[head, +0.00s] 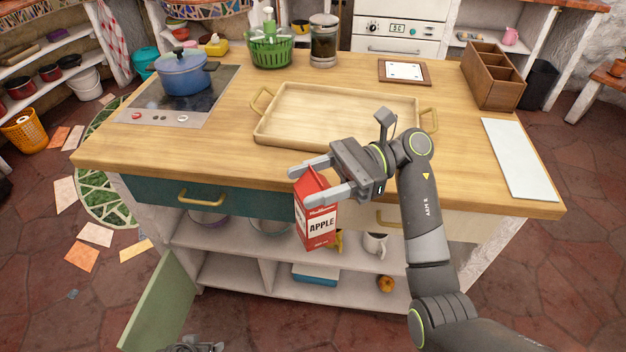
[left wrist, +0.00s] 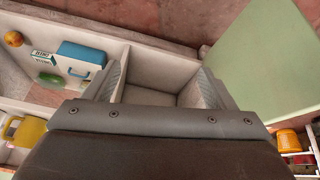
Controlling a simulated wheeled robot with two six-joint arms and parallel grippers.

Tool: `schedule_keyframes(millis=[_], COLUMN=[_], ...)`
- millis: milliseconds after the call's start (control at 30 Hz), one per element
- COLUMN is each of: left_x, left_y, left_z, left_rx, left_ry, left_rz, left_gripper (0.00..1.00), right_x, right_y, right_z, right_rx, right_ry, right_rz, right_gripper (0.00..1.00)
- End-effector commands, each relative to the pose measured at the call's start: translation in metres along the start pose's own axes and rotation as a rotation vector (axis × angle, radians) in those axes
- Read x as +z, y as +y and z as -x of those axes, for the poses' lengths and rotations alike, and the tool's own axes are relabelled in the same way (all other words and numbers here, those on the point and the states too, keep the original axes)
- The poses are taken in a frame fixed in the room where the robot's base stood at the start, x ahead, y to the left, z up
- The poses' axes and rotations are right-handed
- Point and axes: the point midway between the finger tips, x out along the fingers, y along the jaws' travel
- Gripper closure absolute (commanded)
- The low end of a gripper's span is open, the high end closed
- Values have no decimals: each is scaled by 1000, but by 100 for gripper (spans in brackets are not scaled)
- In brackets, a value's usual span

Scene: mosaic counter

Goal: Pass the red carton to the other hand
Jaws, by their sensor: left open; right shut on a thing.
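The red carton (head: 317,222), labelled APPLE, is held in the head view in front of the counter's near edge. My right gripper (head: 305,182) is shut on its upper part, one finger on each side. The carton hangs slightly tilted, over the open shelves. My left gripper shows only as a small piece at the bottom edge of the head view (head: 196,346), low and apart from the carton. In the left wrist view my left gripper (left wrist: 160,85) is open, with nothing between its fingers. The carton is not visible in that view.
A wooden tray (head: 274,130) lies on the counter (head: 225,148) behind my right gripper. A blue pot (head: 184,78) stands on the cooktop at left. A green door (head: 163,300) stands open at lower left. Shelves below hold a blue box (head: 315,275) and a mug (head: 375,244).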

Motion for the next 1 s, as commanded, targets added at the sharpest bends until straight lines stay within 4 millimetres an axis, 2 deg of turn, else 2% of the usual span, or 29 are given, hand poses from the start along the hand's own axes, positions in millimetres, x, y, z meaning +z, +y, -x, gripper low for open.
schedule_keyframes(millis=[33,167,300,400,500,600,700,1000], left_x=[29,97,168,209,240,260,270,273], left_y=[-4,-13,-18,-18,-17,-16,-15,-15], left_z=[-5,-11,-9,-3,2,7,9,10], left_rx=[-22,-73,-109,-122,-127,-128,-128,-128], left_ry=[-38,-120,-204,-252,-288,-311,-323,-326], left_rz=[-1,-19,-48,-70,-86,-98,-105,-107], left_gripper=[22,22,22,22,22,22,22,22], right_x=[1,1,1,1,1,1,1,1], right_y=[0,0,0,0,0,0,0,0], right_z=[0,0,0,0,0,0,0,0], right_rx=[0,0,0,0,0,0,0,0], right_ry=[-1,-1,-1,-1,-1,-1,-1,-1], right_rz=[2,2,2,2,2,2,2,2], right_gripper=[86,86,86,86,86,86,86,86])
